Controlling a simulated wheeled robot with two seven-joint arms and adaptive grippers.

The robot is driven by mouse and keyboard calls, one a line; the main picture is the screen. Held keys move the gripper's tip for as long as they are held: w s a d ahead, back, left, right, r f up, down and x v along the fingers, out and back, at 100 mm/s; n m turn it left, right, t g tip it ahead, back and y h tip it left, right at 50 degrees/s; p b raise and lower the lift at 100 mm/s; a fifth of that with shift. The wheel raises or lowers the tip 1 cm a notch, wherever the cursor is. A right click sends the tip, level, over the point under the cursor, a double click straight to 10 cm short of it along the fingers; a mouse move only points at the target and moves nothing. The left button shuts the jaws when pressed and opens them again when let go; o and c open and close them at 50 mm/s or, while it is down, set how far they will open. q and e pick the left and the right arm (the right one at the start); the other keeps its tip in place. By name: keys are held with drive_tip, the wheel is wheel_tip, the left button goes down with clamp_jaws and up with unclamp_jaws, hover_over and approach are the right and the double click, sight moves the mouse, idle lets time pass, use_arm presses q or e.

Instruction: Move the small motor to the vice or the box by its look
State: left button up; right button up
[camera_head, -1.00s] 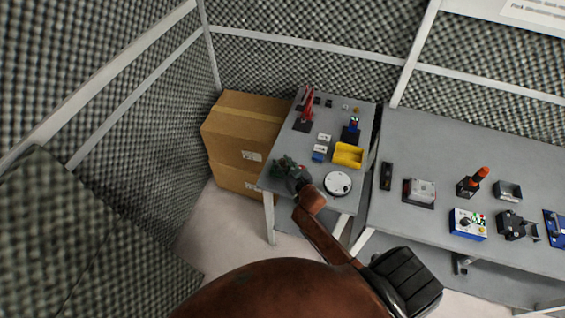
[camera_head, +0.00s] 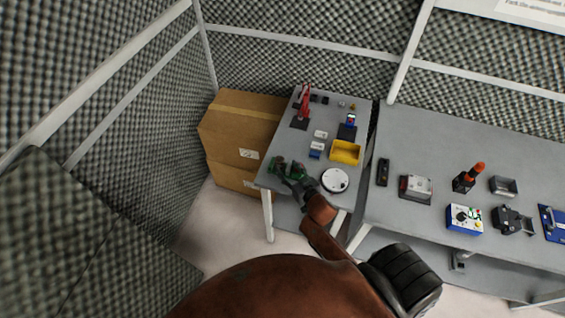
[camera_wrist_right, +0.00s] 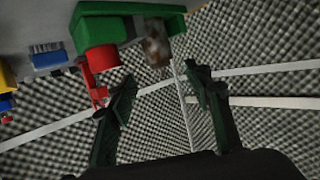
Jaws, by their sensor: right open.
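My right gripper (camera_head: 284,174) is at the front left corner of the small table (camera_head: 284,138). In the right wrist view it (camera_wrist_right: 160,84) is open, with nothing between its dark green fingers. Just beyond the fingers is a green fixture (camera_wrist_right: 128,12) with a red round part (camera_wrist_right: 101,58). Beside that is a rusty brown and grey piece (camera_wrist_right: 156,45), which may be the small motor; I cannot tell for sure. A yellow box (camera_head: 345,153) stands at the table's right side. A black vice-like device (camera_head: 508,219) stands on the long bench. My left gripper is not in view.
A white round dial (camera_head: 335,180) lies right of my right gripper. A red press (camera_head: 303,105) and a blue device (camera_head: 350,121) stand farther back. Cardboard boxes (camera_head: 240,122) stand left of the table. The long bench (camera_head: 420,140) has clear room at its back.

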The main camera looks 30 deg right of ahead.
drive_tip(key=v, duration=0.4)
drive_tip(key=shift+s, duration=0.2)
idle(0.3)
